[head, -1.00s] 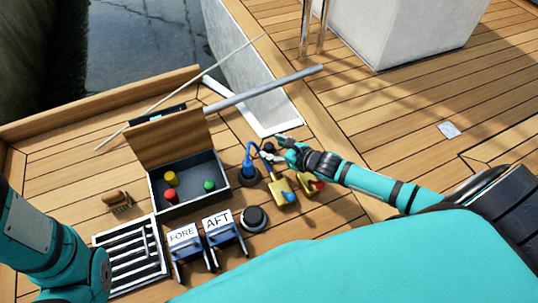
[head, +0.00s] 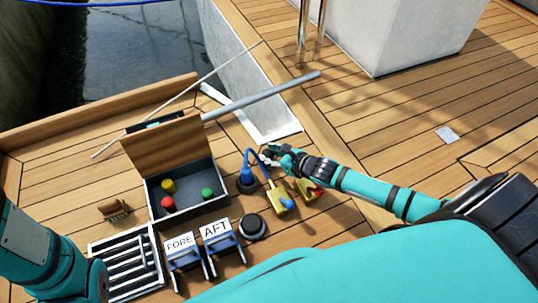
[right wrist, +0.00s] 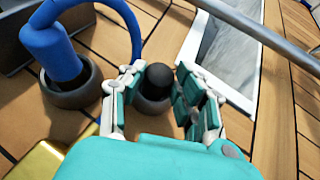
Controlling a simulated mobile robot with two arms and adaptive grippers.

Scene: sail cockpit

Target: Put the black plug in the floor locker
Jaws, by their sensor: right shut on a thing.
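The black plug (right wrist: 157,80) stands in a round dark socket in the deck. My right gripper (right wrist: 161,72) has its fingers on either side of the plug and is shut on it. In the head view my right gripper (head: 271,155) covers most of the plug. The floor locker (head: 190,213) is an open dark box sunk in the deck, left of my right gripper, with its wooden lid (head: 165,143) raised. Red, yellow and green plugs lie inside it. My left arm shows at the left edge, but its gripper is out of view.
A blue plug (head: 246,175) with a looped blue cable stands in a socket just left of my gripper. Yellow padlock-like blocks (head: 281,196) lie in front. A grey bar (head: 262,95) slopes above the locker. FORE and AFT blocks (head: 215,230) and a grate (head: 127,258) are nearer.

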